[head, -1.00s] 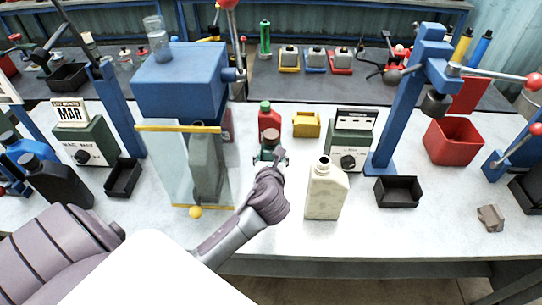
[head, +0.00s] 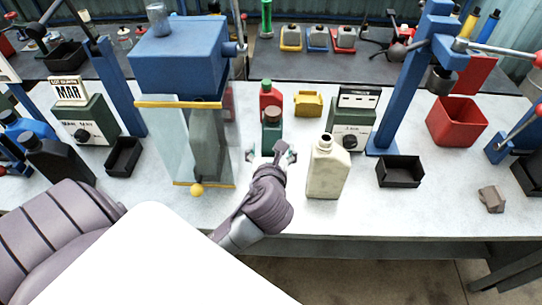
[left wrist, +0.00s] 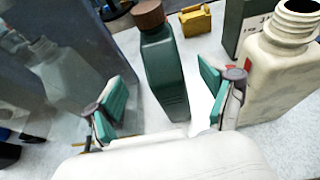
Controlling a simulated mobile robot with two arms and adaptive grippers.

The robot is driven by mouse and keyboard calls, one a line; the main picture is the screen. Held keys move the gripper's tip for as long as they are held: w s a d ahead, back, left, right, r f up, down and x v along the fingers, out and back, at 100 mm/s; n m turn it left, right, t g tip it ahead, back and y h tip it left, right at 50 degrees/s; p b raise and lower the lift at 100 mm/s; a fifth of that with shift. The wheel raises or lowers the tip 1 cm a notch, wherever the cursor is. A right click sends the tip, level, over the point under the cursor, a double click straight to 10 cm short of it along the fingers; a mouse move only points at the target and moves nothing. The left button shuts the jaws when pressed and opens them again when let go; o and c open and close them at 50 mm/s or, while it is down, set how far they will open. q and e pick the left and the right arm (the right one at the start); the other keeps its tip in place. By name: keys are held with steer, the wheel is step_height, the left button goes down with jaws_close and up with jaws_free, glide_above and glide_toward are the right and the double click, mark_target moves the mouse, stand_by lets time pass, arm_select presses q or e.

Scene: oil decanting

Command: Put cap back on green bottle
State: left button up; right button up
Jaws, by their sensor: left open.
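The green bottle (head: 271,132) stands upright on the white bench, with a brown cap (head: 274,114) on top of its neck. In the left wrist view the bottle (left wrist: 165,72) stands ahead, between the lines of the two fingers, and its cap (left wrist: 148,14) is cut by the top edge. I cannot tell whether the cap is screwed tight. My left gripper (head: 271,156) is open and empty, just on the near side of the bottle. Its teal finger pads are spread wide in the left wrist view (left wrist: 164,108). My right gripper is not in view.
An uncapped cream bottle (head: 327,172) stands close to the right of my gripper. A blue press (head: 178,60) with clear guard panels is at the left. Behind are a red bottle (head: 270,95) and a yellow box (head: 308,103).

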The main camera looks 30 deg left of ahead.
arm_select(q)
steer(key=shift+v, duration=1.65)
